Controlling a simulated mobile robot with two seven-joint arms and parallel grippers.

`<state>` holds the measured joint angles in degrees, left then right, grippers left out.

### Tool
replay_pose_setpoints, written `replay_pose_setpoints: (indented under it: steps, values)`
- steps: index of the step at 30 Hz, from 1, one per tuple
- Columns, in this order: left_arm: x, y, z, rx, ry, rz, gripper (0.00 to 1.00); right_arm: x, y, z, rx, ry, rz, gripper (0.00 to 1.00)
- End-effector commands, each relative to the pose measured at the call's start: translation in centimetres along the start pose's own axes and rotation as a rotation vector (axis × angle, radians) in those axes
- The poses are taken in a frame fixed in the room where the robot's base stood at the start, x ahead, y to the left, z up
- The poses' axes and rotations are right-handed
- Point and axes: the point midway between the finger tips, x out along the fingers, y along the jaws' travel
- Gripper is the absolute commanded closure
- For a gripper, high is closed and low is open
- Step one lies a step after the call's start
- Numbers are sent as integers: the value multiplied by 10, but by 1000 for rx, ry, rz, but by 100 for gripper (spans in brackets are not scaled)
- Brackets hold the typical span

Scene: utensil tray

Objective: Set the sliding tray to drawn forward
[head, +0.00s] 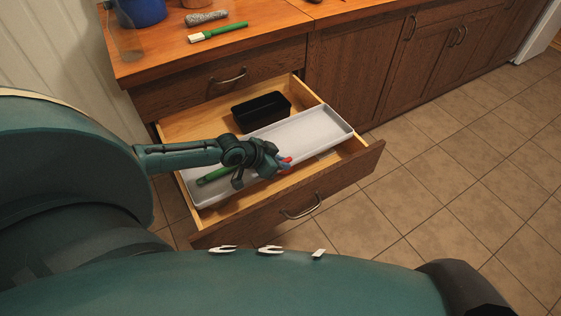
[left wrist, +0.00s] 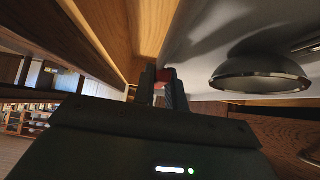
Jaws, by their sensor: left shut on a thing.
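The sliding tray (head: 318,127) is long, shallow and pale grey. It lies across the front part of the open drawer (head: 345,180), close behind the drawer front. A green-handled utensil (head: 213,175) lies in its left part. My left gripper (head: 283,166) is at the tray's front side, shut on a small red piece; this piece (left wrist: 165,76) also shows between the dark fingers in the left wrist view. My arm and gripper hide the middle of the tray and how the red piece joins it. My right gripper is not in view.
A black bin (head: 262,110) stands in the drawer behind the tray. The wooden counter (head: 260,40) above holds a blue container (head: 140,12) and a green-handled brush (head: 218,31). A rounded metal bowl shape (left wrist: 260,72) is near the gripper. The tiled floor (head: 450,180) at right is clear.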

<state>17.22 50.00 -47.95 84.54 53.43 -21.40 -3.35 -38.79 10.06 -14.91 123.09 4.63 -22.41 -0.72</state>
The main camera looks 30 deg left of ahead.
Motion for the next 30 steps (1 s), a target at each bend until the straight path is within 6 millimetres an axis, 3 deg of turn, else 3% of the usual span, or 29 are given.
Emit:
replay_pose_setpoints:
  steps: [10, 11, 18, 26, 30]
  values:
    - [0, 0, -1, 1, 3, 0, 100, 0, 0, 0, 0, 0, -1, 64]
    - [0, 0, -1, 1, 4, 0, 85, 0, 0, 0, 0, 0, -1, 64]
    - [0, 0, -1, 1, 2, 0, 65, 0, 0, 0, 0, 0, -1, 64]
    - [-2, 0, 0, 0, 1, 0, 65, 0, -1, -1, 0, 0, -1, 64]
    - [-16, -1, 0, 2, 0, -1, 65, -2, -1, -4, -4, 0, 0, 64]
